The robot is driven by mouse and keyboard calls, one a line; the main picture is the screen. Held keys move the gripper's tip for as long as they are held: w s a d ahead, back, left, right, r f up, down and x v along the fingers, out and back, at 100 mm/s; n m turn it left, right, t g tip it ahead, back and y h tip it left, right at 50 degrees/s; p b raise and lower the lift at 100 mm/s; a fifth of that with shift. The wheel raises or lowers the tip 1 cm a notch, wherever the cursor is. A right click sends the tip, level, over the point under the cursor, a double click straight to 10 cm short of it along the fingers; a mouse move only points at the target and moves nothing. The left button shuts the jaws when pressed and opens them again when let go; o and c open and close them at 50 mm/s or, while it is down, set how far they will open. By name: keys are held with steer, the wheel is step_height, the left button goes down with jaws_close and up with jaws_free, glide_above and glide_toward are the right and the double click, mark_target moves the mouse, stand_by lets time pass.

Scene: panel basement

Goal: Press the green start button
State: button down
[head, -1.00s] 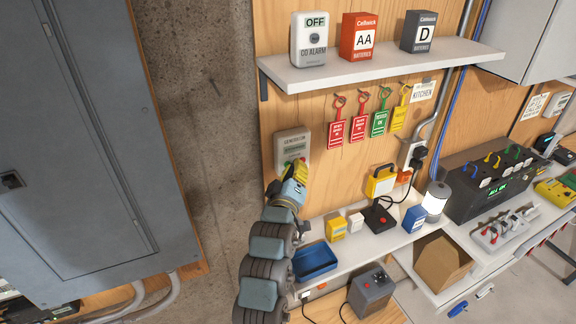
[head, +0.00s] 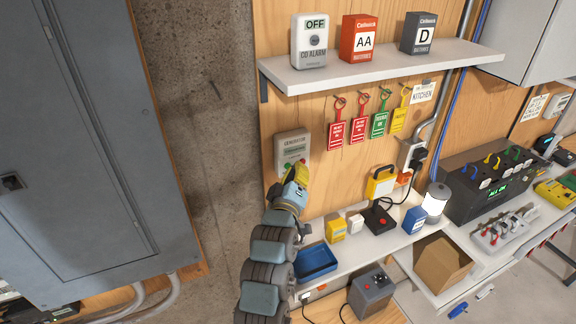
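A pale grey generator control box (head: 291,143) is mounted on the wooden wall panel, left of the hanging tags. It has a small dark green display strip (head: 295,150). A bit of the green button (head: 287,165) shows low on its face, mostly covered by my gripper. My gripper (head: 300,172), with yellow at its tip, is at the lower part of the box, on or just in front of it. I cannot tell whether it touches the button. The fingers are too small and overlapped to tell if they are open or shut.
A white shelf (head: 380,62) holding a CO alarm (head: 309,40) and two battery boxes is above. Several coloured tags (head: 358,124) hang to the right. A lower ledge (head: 350,252) holds a blue tray (head: 315,262) and small boxes. A grey cabinet (head: 90,150) stands left.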

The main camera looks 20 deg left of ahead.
steer(key=shift+s+d, duration=0.2)
steer(key=shift+s, duration=0.05)
steer(key=s+d+p, duration=0.1)
steer(key=s+d, duration=0.2)
steer(key=shift+s+d+p, duration=0.15)
steer(key=shift+d+p, duration=0.15)
steer(key=shift+d, duration=0.1)
stand_by(0.4)
steer(key=shift+d, duration=0.1)
stand_by(0.6)
